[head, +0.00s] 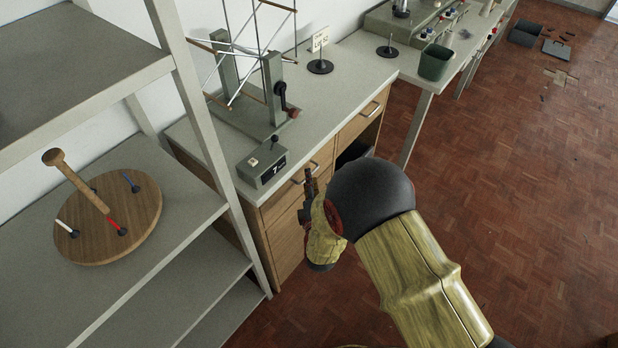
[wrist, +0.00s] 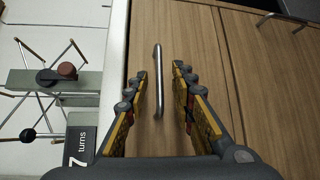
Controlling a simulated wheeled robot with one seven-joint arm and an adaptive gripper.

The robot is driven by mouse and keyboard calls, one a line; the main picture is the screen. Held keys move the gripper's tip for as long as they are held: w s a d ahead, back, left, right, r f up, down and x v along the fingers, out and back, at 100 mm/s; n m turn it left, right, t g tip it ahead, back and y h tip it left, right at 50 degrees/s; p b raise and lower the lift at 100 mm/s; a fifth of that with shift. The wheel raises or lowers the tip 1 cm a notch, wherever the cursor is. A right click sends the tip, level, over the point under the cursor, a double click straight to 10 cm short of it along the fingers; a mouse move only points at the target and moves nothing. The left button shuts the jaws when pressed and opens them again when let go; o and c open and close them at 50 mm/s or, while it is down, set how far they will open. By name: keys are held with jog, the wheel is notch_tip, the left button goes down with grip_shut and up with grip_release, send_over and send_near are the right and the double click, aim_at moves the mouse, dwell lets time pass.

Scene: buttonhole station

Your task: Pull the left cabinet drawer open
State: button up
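The left cabinet drawer (head: 282,202) has a wooden front and a metal bar handle (head: 306,172). It looks shut, its front under the grey worktop. My gripper (head: 309,192) is at this drawer front, and my arm hides part of it. In the wrist view my gripper (wrist: 161,76) is open, with one finger on each side of the bar handle (wrist: 158,82). The handle shows between the fingers with a gap to each, apparently untouched. I cannot tell how deep between them it lies.
The right drawer handle (head: 371,109) is farther along the cabinet. A counter box (head: 262,165) and a yarn swift (head: 262,85) stand on the worktop (head: 345,75). A second handle (wrist: 282,20) sits lower on the wood.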

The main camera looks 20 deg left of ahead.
jog(key=shift+x, duration=1.05)
jog(key=shift+c, duration=1.2)
jog(key=c, duration=0.4)
grip_shut()
